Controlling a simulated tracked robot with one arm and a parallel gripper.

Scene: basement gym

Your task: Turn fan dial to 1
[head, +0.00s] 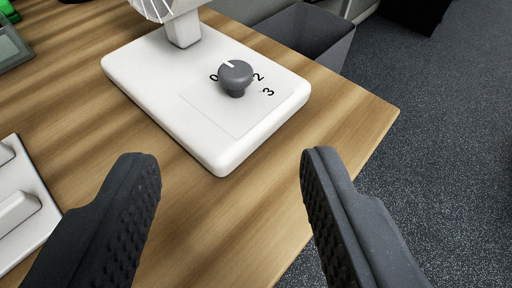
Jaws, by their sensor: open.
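The fan's white base (150,80) stands on the wooden table, with its stem (184,30) rising out of the top of the picture. The grey fan dial (236,78) is a round knob on the base. Its white mark points toward the back, slightly left. The numbers 0, 2 and 3 show around it; the 1 is not visible, apparently behind the knob. I cannot tell exactly which number the mark meets. My gripper (229,158) is open and empty, its fingers wide apart, nearer than the dial and not touching it.
The wooden table (345,120) ends at the right, with dark speckled floor (440,150) beyond. A dark bin (296,38) stands behind the table's far edge. A white object with raised parts (30,235) lies at the left. A grey-green item (12,48) sits at upper left.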

